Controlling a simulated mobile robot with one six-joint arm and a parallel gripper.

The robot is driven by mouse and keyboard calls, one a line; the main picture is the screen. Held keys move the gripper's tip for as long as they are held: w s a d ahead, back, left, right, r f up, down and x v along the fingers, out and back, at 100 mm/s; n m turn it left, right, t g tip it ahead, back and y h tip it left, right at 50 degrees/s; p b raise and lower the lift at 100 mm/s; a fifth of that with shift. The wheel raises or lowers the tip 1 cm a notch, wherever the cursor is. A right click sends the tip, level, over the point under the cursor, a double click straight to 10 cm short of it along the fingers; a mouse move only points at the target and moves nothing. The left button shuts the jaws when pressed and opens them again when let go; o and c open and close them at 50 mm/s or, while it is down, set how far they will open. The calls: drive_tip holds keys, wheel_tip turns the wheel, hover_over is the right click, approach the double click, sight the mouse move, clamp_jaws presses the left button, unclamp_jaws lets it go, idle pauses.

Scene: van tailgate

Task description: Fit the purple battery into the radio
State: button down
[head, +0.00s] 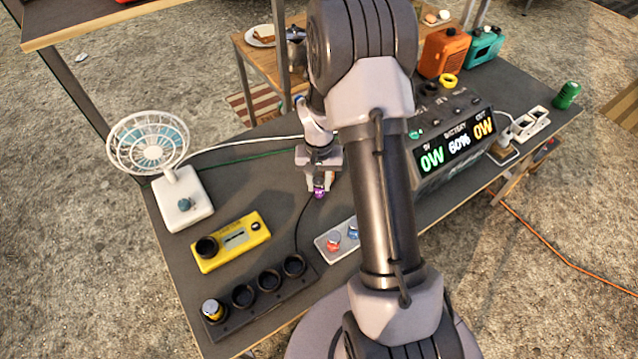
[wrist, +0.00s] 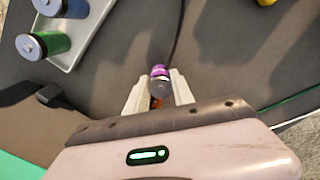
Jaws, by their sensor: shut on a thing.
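My gripper (head: 319,187) is shut on the purple battery (head: 319,193) and holds it above the middle of the dark table. In the wrist view the purple battery (wrist: 160,73) sits between the two pale fingers of my gripper (wrist: 159,88), its end poking out past the tips. The yellow radio (head: 233,262) lies at the left front of the table, apart from my gripper. It has a dark round opening at its left end, a light panel in the middle and a small dark knob at the right. I cannot see into the opening.
A black strip with several round wells (head: 262,303) lies in front of the radio; a yellow battery (head: 212,309) stands in its left well. A pale tray (head: 322,250) holds loose batteries. A white fan (head: 182,205) stands behind left, a power station (head: 458,147) right. A dark cable passes nearby.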

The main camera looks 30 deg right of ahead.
drive_tip(key=shift+f, duration=0.1)
drive_tip(key=c, duration=1.1)
unclamp_jaws()
